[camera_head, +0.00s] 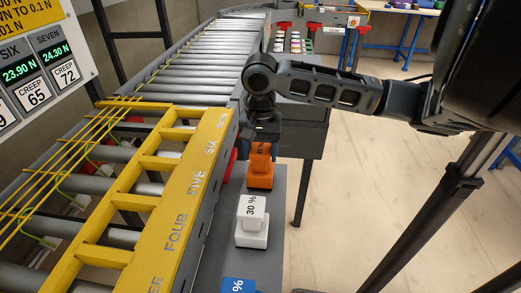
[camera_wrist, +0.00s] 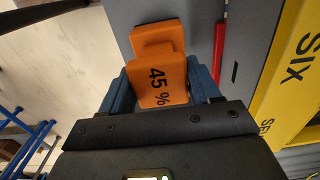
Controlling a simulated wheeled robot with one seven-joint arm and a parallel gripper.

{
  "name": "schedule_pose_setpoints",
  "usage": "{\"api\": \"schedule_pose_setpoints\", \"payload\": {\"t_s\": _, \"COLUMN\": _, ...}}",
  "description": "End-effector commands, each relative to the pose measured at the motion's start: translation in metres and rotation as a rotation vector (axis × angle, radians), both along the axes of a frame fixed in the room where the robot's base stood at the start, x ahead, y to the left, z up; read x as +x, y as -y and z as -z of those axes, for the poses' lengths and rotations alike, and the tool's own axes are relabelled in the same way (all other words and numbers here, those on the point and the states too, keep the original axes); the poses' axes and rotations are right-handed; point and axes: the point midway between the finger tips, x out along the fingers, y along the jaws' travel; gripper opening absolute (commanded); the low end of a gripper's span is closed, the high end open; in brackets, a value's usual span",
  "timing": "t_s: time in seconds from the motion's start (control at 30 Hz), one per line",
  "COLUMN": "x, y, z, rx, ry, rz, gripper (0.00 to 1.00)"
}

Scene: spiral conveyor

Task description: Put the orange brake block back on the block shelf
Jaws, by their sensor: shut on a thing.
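The orange brake block (camera_head: 261,168), a stepped block, is at the far end of the grey block shelf (camera_head: 262,263), beyond the white block in the head view. In the wrist view the orange block (camera_wrist: 160,78) reads "45 %". My gripper (camera_head: 262,140) is above the shelf, pointing down, with its blue fingers on both sides of the orange block's upper part. It is shut on the block. The block looks upright, and its lower part appears at or very near the shelf; exact contact cannot be told.
A white block (camera_head: 250,220) marked "30 %" and a blue block (camera_head: 238,285) stand nearer on the shelf. The yellow guard frame (camera_head: 180,190) of the roller conveyor (camera_head: 200,62) runs close along the shelf's left side. Open floor lies right.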

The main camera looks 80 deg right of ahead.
Motion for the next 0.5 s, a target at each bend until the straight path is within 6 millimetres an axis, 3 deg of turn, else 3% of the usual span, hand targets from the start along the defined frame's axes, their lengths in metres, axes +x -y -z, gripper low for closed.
{"api": "schedule_pose_setpoints", "payload": {"t_s": 0.37, "x": 0.0001, "y": 0.0002, "z": 0.0057, "rx": -0.001, "ry": 0.001, "rz": 0.0, "gripper": 0.0}}
{"api": "schedule_pose_setpoints", "payload": {"t_s": 0.4, "x": 0.0001, "y": 0.0003, "z": 0.0058, "rx": -0.001, "ry": 0.001, "rz": 0.0, "gripper": 0.63}}
{"api": "schedule_pose_setpoints", "payload": {"t_s": 0.5, "x": 0.0, "y": 0.0003, "z": 0.0054, "rx": -0.001, "ry": 0.001, "rz": 0.0, "gripper": 0.72}}
